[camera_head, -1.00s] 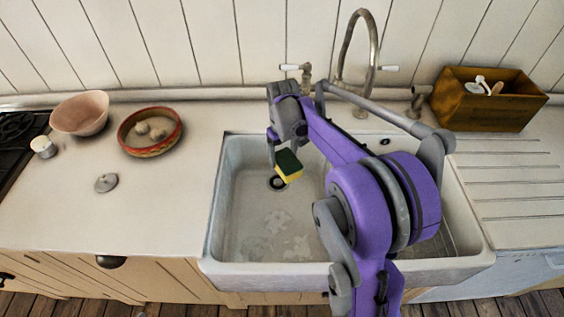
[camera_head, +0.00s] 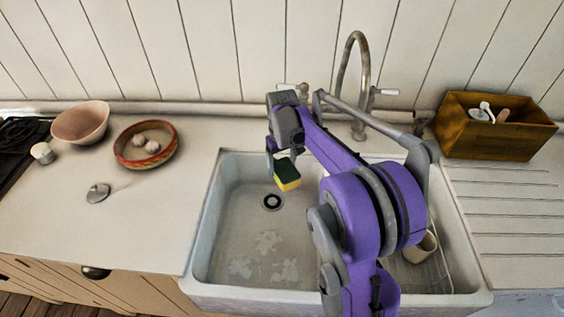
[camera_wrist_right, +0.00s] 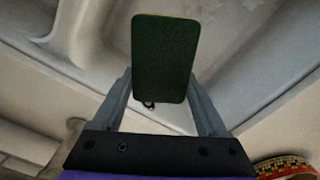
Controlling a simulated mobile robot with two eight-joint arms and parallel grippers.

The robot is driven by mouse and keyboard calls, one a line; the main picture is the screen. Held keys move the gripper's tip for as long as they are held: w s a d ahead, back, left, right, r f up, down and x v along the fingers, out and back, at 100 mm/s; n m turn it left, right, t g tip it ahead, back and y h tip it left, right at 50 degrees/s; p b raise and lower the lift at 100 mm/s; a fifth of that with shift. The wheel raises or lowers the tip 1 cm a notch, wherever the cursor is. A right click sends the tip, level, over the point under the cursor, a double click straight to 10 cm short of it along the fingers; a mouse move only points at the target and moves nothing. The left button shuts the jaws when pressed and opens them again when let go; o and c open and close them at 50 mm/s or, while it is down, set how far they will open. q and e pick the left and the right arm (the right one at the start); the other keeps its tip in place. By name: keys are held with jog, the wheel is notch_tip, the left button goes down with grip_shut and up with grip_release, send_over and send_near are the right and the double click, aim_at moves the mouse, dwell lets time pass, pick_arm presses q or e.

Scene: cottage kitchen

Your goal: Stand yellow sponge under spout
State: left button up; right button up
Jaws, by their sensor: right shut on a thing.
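The yellow sponge (camera_head: 288,178) with a dark green scouring side is held in my right gripper (camera_head: 276,153) above the back part of the white sink (camera_head: 205,215). In the right wrist view the sponge's green face (camera_wrist_right: 165,58) fills the space between the two fingers, which are shut on it. The metal spout (camera_head: 357,48) arches up behind the sink, to the right of the sponge. My right arm covers the sink's middle and part of the tap's base. My left gripper is not in view.
A cup (camera_head: 421,247) sits on a wire rack at the sink's right. The left counter holds a striped bowl (camera_head: 130,162), a pink bowl (camera_head: 80,122) and a small lid (camera_head: 98,193). A wooden box (camera_head: 490,135) stands at the back right.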

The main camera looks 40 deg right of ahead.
pick_arm(q)
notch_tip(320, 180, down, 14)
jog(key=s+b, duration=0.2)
jog(key=b, duration=0.9)
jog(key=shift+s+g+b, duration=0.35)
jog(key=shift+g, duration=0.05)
pick_arm(e)
notch_tip(320, 180, down, 20)
jog(key=shift+f, duration=0.2)
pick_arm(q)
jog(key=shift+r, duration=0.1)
pick_arm(e)
jog(key=o, duration=1.2)
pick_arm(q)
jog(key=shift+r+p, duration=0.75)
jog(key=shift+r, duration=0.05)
pick_arm(e)
notch_tip(320, 180, up, 11)
jog(key=shift+s, duration=0.1)
